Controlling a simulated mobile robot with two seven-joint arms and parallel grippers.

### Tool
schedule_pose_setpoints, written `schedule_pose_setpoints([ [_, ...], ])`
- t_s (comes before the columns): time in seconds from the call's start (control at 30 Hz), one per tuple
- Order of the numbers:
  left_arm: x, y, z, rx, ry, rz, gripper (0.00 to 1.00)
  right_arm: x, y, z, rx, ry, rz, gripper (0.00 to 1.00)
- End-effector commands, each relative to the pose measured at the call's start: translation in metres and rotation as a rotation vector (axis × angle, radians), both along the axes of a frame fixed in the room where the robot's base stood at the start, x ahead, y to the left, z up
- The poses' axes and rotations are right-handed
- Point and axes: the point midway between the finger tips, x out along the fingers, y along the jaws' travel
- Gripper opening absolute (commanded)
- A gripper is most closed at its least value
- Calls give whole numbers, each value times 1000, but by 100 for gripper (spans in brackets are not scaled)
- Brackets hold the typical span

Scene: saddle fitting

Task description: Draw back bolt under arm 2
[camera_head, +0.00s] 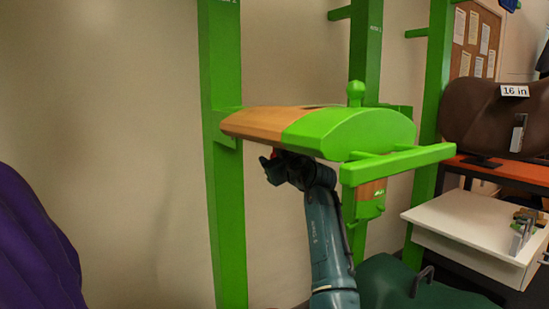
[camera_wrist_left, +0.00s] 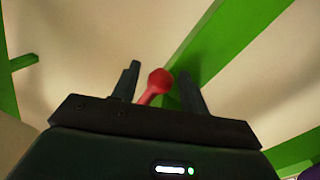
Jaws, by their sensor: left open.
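A red bolt knob (camera_wrist_left: 158,82) stands between the two dark fingers of my left gripper (camera_wrist_left: 160,85) in the left wrist view. The fingers are apart, with gaps visible on both sides of the knob. In the head view my left gripper (camera_head: 273,165) is under the wood-and-green saddle arm (camera_head: 345,128), near its wooden end. Only a speck of red shows there; the arm and gripper hide the rest of the bolt. A small label on the rear green post is too small to read surely. My right gripper is not in view.
Green upright posts (camera_head: 222,190) stand behind and beside the arm. A green bar (camera_head: 400,163) juts out to the right. At right are a white drawer (camera_head: 470,222), a brown saddle (camera_head: 485,120) and a "16 in" sign (camera_head: 514,91). Purple cloth-like material (camera_head: 35,245) is at lower left.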

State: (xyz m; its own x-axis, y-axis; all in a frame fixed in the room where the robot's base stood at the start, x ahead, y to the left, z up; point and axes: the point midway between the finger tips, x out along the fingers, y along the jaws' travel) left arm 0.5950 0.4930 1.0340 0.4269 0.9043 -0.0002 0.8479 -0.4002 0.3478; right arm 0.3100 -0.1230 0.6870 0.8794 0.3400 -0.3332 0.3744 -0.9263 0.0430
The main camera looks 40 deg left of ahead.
Motion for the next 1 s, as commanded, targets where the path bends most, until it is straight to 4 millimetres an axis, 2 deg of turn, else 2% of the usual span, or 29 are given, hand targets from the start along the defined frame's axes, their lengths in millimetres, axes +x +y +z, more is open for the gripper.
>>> schedule_pose_setpoints([
  [0.07, 0, 0, 0, 0, 0, 0, 43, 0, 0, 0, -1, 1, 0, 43],
  [0.6, 0, 0, 0, 0, 0, 0, 0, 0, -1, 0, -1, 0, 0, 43],
  [0.87, 0, 0, 0, 1, 0, 0, 0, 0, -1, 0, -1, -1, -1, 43],
  [1.0, 10, -2, 0, 1, 2, -4, 0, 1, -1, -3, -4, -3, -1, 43],
])
